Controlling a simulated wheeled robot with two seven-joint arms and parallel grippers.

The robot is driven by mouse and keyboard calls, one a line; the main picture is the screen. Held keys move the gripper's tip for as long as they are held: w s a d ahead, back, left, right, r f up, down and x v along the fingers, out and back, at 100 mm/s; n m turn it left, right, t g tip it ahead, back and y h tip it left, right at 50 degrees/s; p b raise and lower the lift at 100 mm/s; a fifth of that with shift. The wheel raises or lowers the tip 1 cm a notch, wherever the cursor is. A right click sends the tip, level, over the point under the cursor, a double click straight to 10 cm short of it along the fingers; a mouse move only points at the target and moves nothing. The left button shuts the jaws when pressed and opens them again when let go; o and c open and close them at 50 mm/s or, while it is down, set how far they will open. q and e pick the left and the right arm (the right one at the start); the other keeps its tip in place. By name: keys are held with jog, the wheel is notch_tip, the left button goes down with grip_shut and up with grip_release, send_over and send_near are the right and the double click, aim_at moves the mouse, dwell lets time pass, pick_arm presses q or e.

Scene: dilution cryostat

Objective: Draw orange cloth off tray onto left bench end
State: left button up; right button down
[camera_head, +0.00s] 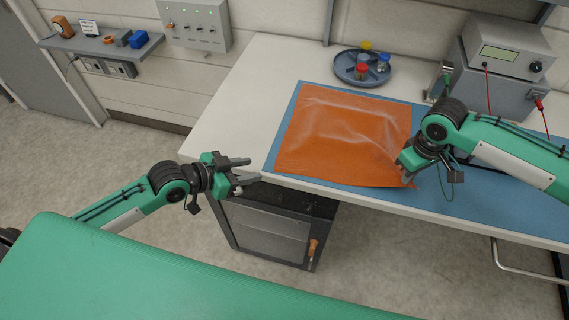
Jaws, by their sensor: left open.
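The orange cloth (340,138) lies spread over a blue mat (469,196) on the white bench (237,113). Ridges and pale creases cross it, and some run to its front right corner. Any tray beneath it is hidden. My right gripper (408,172) is at that corner, where the cloth is bunched at the fingers; it looks shut on the cloth, though the fingertips are partly hidden. My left gripper (243,171) is open and empty, just off the bench's front left corner, apart from the cloth, with its fingers pointing right.
A round blue-grey tray (343,73) with several coloured-lid jars stands behind the cloth. A grey instrument (500,55) with red leads stands at the back right. The left bench end is bare. A dark cabinet (265,230) stands under the bench. A wall shelf (105,41) is at upper left.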

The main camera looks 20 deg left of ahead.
pick_arm(q)
jog(key=x, duration=0.9)
jog(key=shift+w+d, duration=0.15)
jog(key=shift+w, duration=0.1)
jog(key=shift+f, duration=0.15)
jog(key=shift+f, duration=0.1)
grip_shut()
dwell(0.4)
jog(key=shift+w+r, duration=0.1)
jog(key=shift+r, duration=2.55)
